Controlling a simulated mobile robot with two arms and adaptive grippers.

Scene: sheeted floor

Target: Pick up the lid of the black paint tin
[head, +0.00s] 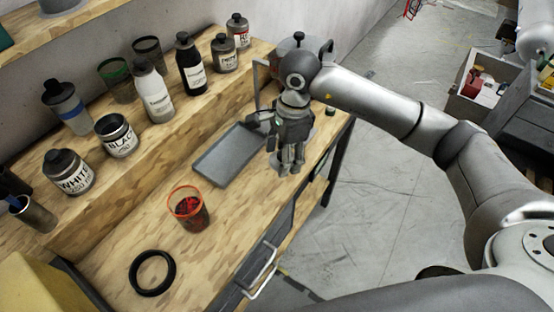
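The black paint tin (117,137) stands on the raised wooden shelf at the left, labelled BLACK. Its top looks open, with no lid seen on it. A black ring (134,272) lies flat on the lower bench top near the front; wood shows through its middle, and I cannot tell whether it is the lid. My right gripper (288,171) points down over the right part of the bench, beside the grey tray and well apart from the tin and the ring. Its fingers look close together, but their opening is unclear. My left gripper is out of view.
A tin labelled WHITE (68,172) and several bottles and jars line the shelf. A red translucent cup (188,210) and a grey tray (228,156) stand on the bench. A yellow object (38,285) is at the lower left. Wood around the ring is clear.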

